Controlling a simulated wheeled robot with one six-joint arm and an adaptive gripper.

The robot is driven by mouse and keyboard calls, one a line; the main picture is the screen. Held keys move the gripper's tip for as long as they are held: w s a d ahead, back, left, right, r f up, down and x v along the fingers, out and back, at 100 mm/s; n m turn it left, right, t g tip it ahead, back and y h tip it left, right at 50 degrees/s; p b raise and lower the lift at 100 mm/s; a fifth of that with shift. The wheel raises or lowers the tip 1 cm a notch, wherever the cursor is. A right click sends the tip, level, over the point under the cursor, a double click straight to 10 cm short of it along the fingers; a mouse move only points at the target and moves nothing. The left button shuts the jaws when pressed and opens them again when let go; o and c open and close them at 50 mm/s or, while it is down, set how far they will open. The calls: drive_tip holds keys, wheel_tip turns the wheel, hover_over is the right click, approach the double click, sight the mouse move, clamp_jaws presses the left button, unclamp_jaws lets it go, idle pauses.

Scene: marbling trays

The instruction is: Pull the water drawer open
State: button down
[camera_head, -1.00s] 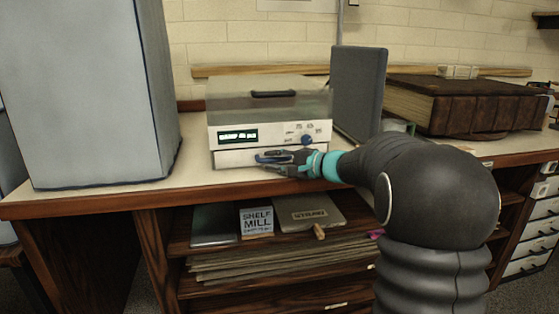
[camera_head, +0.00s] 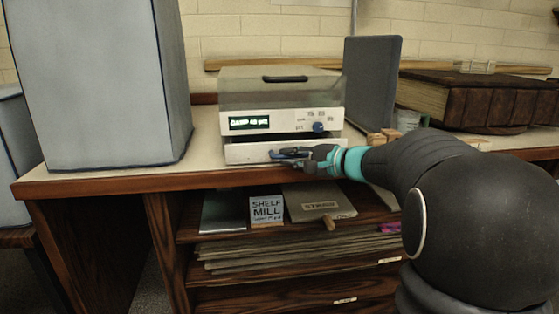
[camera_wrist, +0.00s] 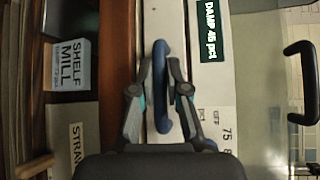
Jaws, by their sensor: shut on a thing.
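The water drawer (camera_head: 246,155) is the low white front at the base of the white machine (camera_head: 262,105), which has a lit green display and a blue knob. In the head view a dark gap shows between the drawer front and the machine body above it, so the drawer stands partly out. My gripper (camera_head: 284,154) is at the drawer front, shut on its blue handle (camera_wrist: 160,68). In the wrist view the fingers close on the handle from both sides. The drawer's inside is not visible.
A large grey box (camera_head: 98,80) stands on the counter at left. A dark upright panel (camera_head: 371,90) and a thick brown book (camera_head: 490,103) are at right. Shelves below hold a Shelf Mill box (camera_head: 266,209) and flat sheets. The counter edge lies just below the drawer.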

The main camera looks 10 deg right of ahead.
drive_tip(key=s+b, duration=0.3)
drive_tip(key=s, duration=0.5)
drive_tip(key=shift+s+a, duration=0.15)
drive_tip(key=shift+a, duration=0.15)
drive_tip(key=c, duration=1.4)
unclamp_jaws()
drive_tip(key=shift+c, duration=0.2)
drive_tip(key=v, duration=1.2)
drive_tip(key=shift+r, duration=0.1)
